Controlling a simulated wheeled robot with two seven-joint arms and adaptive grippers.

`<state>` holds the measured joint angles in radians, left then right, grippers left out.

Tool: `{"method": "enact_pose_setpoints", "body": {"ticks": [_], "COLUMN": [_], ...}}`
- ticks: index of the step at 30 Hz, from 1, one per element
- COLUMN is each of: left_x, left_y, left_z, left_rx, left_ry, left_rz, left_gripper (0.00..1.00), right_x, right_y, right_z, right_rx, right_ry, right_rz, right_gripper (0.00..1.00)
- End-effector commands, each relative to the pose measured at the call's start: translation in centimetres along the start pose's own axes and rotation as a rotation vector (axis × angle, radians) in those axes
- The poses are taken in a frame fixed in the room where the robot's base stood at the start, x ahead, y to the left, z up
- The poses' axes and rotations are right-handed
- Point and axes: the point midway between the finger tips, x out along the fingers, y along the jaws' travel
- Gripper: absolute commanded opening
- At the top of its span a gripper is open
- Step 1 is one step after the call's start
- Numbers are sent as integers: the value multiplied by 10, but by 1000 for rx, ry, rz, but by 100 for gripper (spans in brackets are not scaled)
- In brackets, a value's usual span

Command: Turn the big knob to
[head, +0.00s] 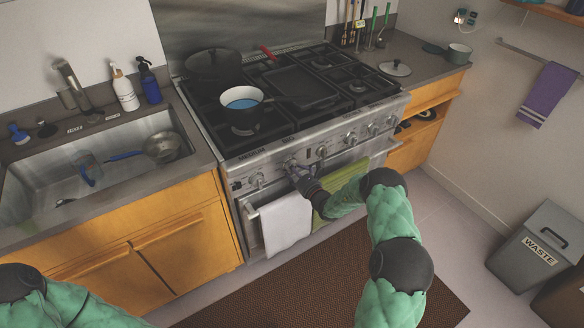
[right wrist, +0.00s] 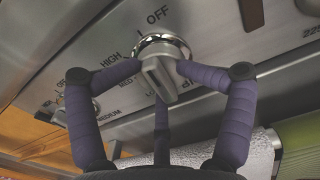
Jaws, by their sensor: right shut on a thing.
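The big knob (right wrist: 160,76) is a metal stove knob with a raised grip bar and a shiny ring at its base. In the right wrist view the panel around it reads OFF above and HIGH to the left. The fingers of my right gripper (right wrist: 160,72) are closed around it, one on each side and one below. In the head view my right gripper (head: 297,168) is at the left part of the stove front and hides most of this knob (head: 289,162). Only part of my left arm shows at the bottom left, and its gripper is out of the frame.
More knobs (head: 322,151) line the stove front. A white towel (head: 286,222) and a green towel (head: 325,197) hang just below. A pot with blue contents (head: 242,104) stands on the stove (head: 222,148). The sink (head: 122,182) is left; a waste bin (head: 540,246) is right.

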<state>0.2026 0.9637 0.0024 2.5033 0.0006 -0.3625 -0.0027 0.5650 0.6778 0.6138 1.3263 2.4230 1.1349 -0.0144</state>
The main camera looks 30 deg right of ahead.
Motion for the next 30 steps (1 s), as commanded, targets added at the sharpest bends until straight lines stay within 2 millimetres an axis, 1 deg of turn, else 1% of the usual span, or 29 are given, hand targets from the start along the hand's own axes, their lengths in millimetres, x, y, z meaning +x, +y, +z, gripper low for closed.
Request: {"method": "enact_pose_setpoints", "body": {"ticks": [1, 5, 15, 18, 22, 30], "left_x": [0, 3, 14, 16, 17, 17], "left_y": [0, -1, -5, -6, -6, -6], "left_z": [0, 0, 0, -1, -1, -1], "left_rx": [0, 0, 0, 0, 0, 0], "left_ry": [0, 0, 0, 0, 0, 0], "left_rz": [0, 0, 0, 0, 0, 0], "left_gripper": [40, 40, 40, 40, 40, 40], "right_x": [3, 3, 2, 2, 2, 1], "right_y": [-2, -2, 0, 0, 0, 0], "right_z": [6, 4, 2, 2, 1, 0], "right_rx": [-10, -90, -488, -572, -617, -617], "right_ry": [-11, -10, -6, -5, -3, 0], "right_rz": [-2, -2, -3, -3, -3, -2], "right_gripper": [37, 37, 35, 35, 35, 34]}}
